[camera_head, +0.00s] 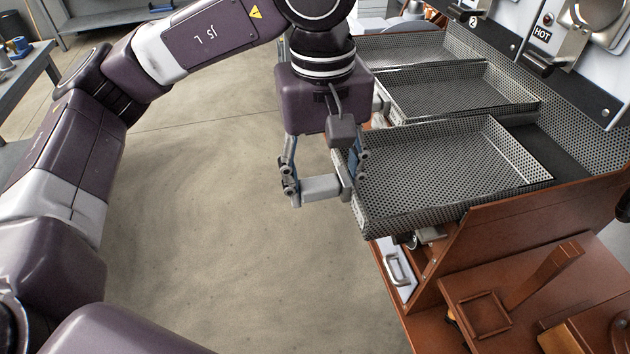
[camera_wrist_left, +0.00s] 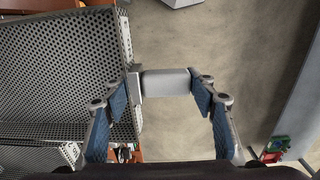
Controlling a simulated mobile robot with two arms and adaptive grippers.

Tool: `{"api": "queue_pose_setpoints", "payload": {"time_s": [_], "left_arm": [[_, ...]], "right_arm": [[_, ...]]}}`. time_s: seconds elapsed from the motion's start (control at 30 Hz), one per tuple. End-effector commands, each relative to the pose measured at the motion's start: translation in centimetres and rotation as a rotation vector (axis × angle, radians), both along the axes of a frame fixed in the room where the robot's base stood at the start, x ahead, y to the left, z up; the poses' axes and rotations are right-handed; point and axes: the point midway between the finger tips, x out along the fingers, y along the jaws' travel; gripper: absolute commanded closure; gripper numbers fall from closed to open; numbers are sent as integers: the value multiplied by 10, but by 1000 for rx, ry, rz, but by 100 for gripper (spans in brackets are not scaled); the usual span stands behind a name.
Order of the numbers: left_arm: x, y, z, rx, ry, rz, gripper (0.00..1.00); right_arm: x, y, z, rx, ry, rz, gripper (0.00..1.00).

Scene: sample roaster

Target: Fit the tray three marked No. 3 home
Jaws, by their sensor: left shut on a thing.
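The nearest perforated metal tray (camera_head: 450,170) sticks out past the left edge of the wooden bench. Its right end lies by a dark strip. A grey block handle (camera_head: 322,188) projects from its left end. My left gripper (camera_head: 325,182) is shut on this handle, with one finger at each end. In the left wrist view, the handle (camera_wrist_left: 166,83) lies between the blue-padded fingers, and the perforated tray wall (camera_wrist_left: 65,55) is to the left. I cannot read a number on this tray. My right gripper is not in view.
Two similar trays, a middle one (camera_head: 455,92) and a far one (camera_head: 415,48), lie behind it. A wooden panel (camera_head: 520,215) stands close on the near side. A perforated wall and machine fronts with a HOT sign (camera_head: 542,33) rise at right. The floor (camera_head: 220,240) at left is clear.

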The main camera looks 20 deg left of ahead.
Motion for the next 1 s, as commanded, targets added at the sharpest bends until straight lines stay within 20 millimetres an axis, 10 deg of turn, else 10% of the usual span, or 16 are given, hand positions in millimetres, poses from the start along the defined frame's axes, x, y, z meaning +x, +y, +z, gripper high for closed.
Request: {"api": "queue_pose_setpoints", "payload": {"time_s": [1.0], "left_arm": [[29, -43, 1, -2, -1, -1, 87]], "right_arm": [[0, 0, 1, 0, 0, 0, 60]]}}
